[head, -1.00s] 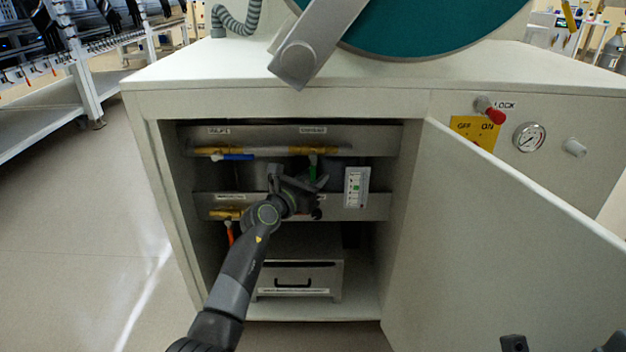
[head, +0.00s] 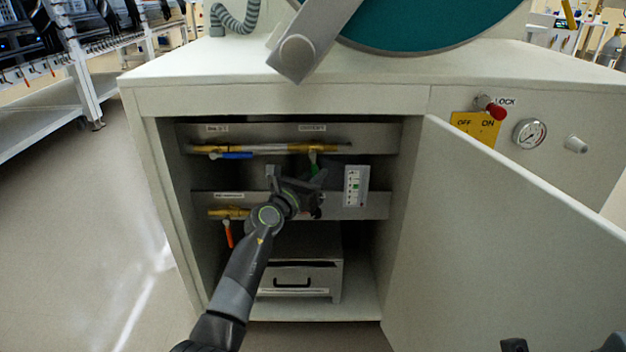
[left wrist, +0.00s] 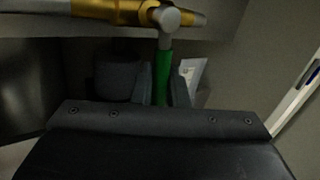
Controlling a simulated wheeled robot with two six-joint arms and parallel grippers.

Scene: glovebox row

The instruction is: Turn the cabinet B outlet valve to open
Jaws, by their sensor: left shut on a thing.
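A green valve handle (head: 313,160) hangs down from the right brass valve (head: 312,148) on the upper pipe inside the open cabinet. In the left wrist view the green handle (left wrist: 163,72) stands upright between the fingers, square to the pipe, below a grey valve hub (left wrist: 167,17). My left gripper (head: 318,184) is shut on this handle; it also shows in the left wrist view (left wrist: 163,92). The fingers hide the handle's lower end. The labels above the valves are too small to read surely. Of my right gripper only dark parts (head: 515,345) show at the bottom right edge.
A blue handle (head: 237,156) lies along the upper pipe at left. An orange handle (head: 229,234) hangs from a lower brass valve. A metal box (head: 293,275) sits below. The open door (head: 500,230) bounds the right.

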